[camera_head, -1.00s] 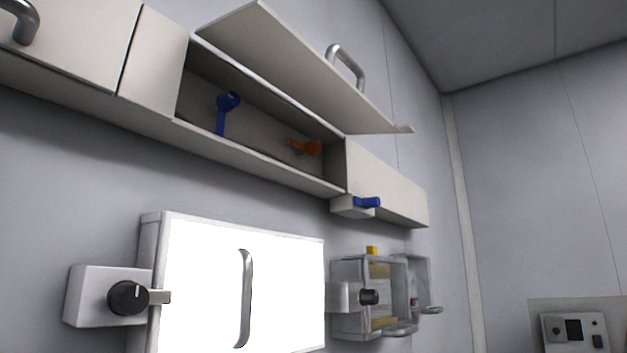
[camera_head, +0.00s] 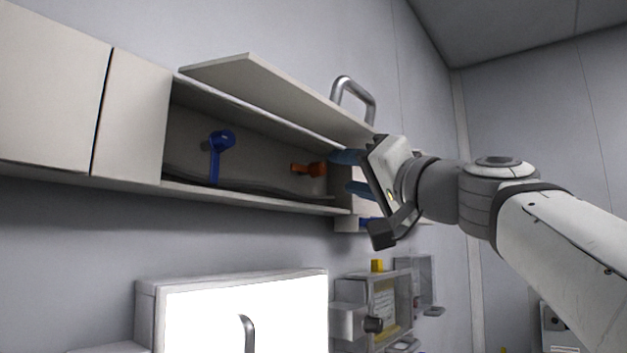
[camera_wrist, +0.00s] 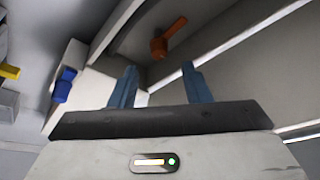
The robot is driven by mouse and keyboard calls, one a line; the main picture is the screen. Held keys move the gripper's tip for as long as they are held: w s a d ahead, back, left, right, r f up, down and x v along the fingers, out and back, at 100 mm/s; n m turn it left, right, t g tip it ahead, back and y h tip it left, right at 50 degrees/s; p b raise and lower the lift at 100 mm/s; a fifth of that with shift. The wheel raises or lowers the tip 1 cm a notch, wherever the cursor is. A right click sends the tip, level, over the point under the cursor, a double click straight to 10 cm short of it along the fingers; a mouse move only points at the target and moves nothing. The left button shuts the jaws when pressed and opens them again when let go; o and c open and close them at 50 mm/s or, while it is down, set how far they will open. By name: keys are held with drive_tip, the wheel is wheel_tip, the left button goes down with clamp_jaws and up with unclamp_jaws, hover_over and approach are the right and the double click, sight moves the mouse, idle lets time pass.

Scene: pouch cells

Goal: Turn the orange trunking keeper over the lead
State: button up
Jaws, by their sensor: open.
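The orange keeper (camera_head: 308,169) sits on the back wall inside the open trunking, near its right end, its arm pointing left in the head view. It also shows in the wrist view (camera_wrist: 160,47), beyond my fingertips. A dark grey lead (camera_head: 250,188) lies along the trunking floor, below the orange keeper. The blue keeper (camera_head: 220,145) stands further left with its arm hanging down over the lead. My gripper (camera_head: 345,173) is open and empty, just right of the orange keeper; its blue fingers also show in the wrist view (camera_wrist: 159,77). I see no contact with the keeper.
The raised trunking lid (camera_head: 270,92) with its metal handle (camera_head: 352,92) hangs above my gripper. A second blue latch (camera_wrist: 63,84) sits outside the trunking's right end. A bright white panel (camera_head: 240,315) and a small clear-fronted box (camera_head: 385,300) are below.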

sight(323, 169)
drive_tip(key=p+x, duration=0.3)
drive_tip(key=x, duration=0.3)
drive_tip(key=shift+w+a, duration=0.2)
